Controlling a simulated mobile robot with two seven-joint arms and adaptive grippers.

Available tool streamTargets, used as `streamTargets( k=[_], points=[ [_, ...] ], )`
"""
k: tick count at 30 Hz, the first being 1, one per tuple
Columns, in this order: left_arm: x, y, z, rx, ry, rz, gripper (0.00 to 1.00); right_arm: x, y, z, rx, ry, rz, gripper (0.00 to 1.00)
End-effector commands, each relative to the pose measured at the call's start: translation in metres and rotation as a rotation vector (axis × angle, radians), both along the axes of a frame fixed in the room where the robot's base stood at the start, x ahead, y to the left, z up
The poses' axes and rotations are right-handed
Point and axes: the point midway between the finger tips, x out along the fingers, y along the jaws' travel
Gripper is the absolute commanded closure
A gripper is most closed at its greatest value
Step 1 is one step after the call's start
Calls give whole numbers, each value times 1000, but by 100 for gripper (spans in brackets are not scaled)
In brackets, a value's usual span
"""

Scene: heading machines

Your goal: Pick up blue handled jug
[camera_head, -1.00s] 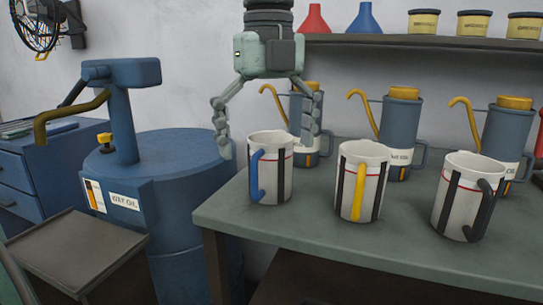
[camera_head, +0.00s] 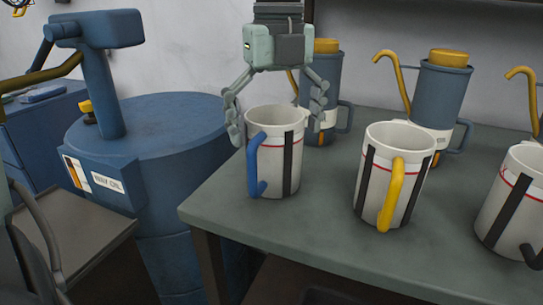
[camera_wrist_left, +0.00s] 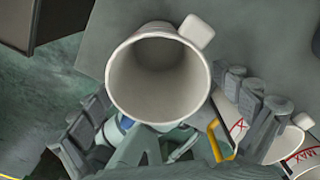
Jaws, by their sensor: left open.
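The blue handled jug (camera_head: 274,155) is white with dark stripes and a red line. It stands upright near the bench's left corner, its blue handle toward me. My left gripper (camera_head: 277,118) is above it, pointing down and open, with one finger on each side of the rim. In the left wrist view the jug's empty mouth (camera_wrist_left: 158,75) lies near the centre, with my left gripper's fingers (camera_wrist_left: 165,120) to either side. A bit of blue handle shows below the rim. I cannot tell whether the fingers touch the jug. My right gripper is not in view.
A yellow handled jug (camera_head: 393,172) stands to the right, and a dark handled jug (camera_head: 512,205) beyond it. Blue oil cans (camera_head: 437,92) with yellow lids stand behind on the grey bench (camera_head: 310,225). A blue oil drum (camera_head: 165,125) stands left of the bench.

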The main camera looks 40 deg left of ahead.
Motion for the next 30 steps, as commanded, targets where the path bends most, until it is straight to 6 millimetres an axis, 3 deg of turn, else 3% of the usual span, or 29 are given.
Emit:
streamTargets(
  k=[6, 13, 27, 30],
  points=[
    [0, 0, -22, 0, 0, 0, 0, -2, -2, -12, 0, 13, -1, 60],
    [0, 0, -23, 0, -1, 1, 1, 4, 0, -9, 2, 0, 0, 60],
    [0, 0, -23, 0, -1, 1, 59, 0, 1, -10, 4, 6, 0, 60],
    [0, 0, -22, 0, -2, 1, 59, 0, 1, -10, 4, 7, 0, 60]
  ],
)
